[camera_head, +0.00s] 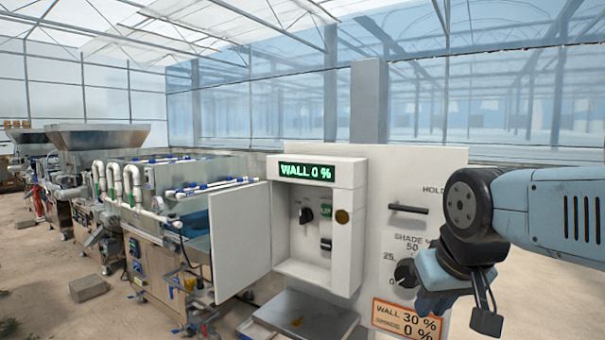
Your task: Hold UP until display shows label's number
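The display (306,171) at the top of the white control box reads WALL 0 % in green. The orange label (407,321) low on the panel reads WALL 30 % and SHADE 0 %. Inside the open box a small green UP button (326,211) sits above a black and light switch (326,243), with a black rotary knob (306,215) to their left. My gripper (486,312) hangs at the right, in front of the panel's lower right and apart from the box. Its fingers are seen poorly, so its opening is unclear.
The box door (240,240) stands open to the left. A SHADE % dial (405,272) and a black HOLD handle (408,209) are on the panel (440,165). A grey tray (305,318) lies below the box. Seeder machinery (150,190) fills the left.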

